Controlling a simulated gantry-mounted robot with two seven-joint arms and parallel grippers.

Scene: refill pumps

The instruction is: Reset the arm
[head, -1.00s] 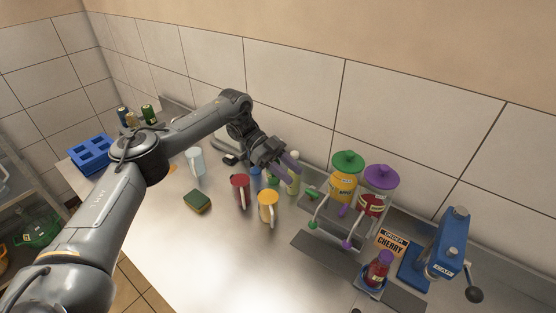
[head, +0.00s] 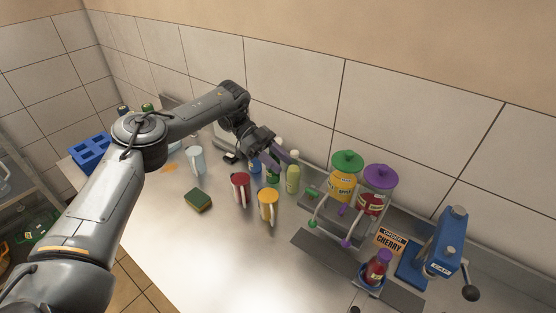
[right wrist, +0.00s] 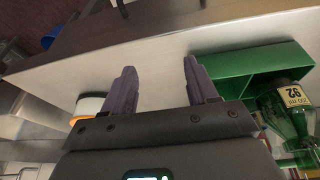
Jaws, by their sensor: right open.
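My left gripper (head: 276,158) is in the head view, over the back of the steel counter (head: 235,260). Its purple fingers are close to a bottle with yellow-green contents (head: 292,180) and a blue-and-green bottle behind the mugs. The picture is too small to show any gap between the fingers or whether they touch a bottle. My right gripper (right wrist: 158,82) shows only in the right wrist view. Its two purple fingers are wide apart with nothing between them.
A red mug (head: 239,186), yellow mug (head: 267,204) and sponge (head: 198,200) stand mid-counter. Green-lidded (head: 343,182) and purple-lidded (head: 377,190) pump jars and a blue press (head: 444,245) are right. In the right wrist view, a green bin (right wrist: 245,68) and bottle (right wrist: 290,115) are close by.

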